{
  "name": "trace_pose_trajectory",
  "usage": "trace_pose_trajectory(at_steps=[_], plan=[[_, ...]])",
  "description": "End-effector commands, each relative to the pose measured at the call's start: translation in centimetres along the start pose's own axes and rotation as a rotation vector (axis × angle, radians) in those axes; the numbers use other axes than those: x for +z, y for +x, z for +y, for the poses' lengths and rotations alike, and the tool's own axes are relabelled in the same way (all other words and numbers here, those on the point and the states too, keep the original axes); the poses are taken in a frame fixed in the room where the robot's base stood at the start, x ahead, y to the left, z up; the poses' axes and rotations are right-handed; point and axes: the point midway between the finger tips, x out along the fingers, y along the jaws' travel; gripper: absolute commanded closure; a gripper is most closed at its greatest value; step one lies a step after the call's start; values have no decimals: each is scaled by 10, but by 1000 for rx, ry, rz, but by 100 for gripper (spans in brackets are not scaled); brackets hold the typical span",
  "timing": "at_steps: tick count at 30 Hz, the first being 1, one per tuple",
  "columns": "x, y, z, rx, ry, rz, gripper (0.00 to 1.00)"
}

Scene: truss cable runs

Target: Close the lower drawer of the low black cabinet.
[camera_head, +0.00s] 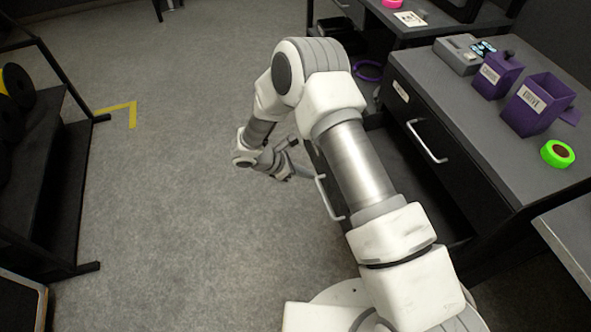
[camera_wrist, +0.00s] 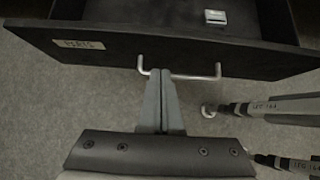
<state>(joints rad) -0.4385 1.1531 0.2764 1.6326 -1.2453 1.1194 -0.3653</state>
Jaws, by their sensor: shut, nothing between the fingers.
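The low black cabinet (camera_head: 462,165) stands at the right of the head view. Its upper drawer, with a pale handle (camera_head: 427,143), is shut. The lower drawer (camera_head: 408,182) is pulled out to the left, its front partly hidden behind my arm. Its handle (camera_head: 328,198) also shows in the wrist view (camera_wrist: 195,77), on the black drawer front (camera_wrist: 110,45) with a PARTS label. My gripper (camera_wrist: 161,72) is shut and empty, its fingertips overlapping the left part of that handle in the picture. I cannot tell whether they touch. In the head view, my gripper is left of the drawer front.
A small pale item (camera_wrist: 215,17) lies inside the drawer. Purple bins (camera_head: 534,105) and green tape (camera_head: 557,153) sit on the cabinet top. Dark labelled legs (camera_wrist: 285,107) show at right in the wrist view. A black rack (camera_head: 50,170) stands at left; the floor between is clear.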

Motion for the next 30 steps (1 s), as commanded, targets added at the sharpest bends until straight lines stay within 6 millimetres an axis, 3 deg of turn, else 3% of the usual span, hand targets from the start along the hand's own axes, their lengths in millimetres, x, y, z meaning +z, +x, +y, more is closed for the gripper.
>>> trace_pose_trajectory(at_steps=[3, 9, 30], plan=[[4, 24, 0, -3, 2, -1, 100], [23, 40, 0, -1, 2, 0, 100], [36, 52, 0, 0, 2, -2, 100]])
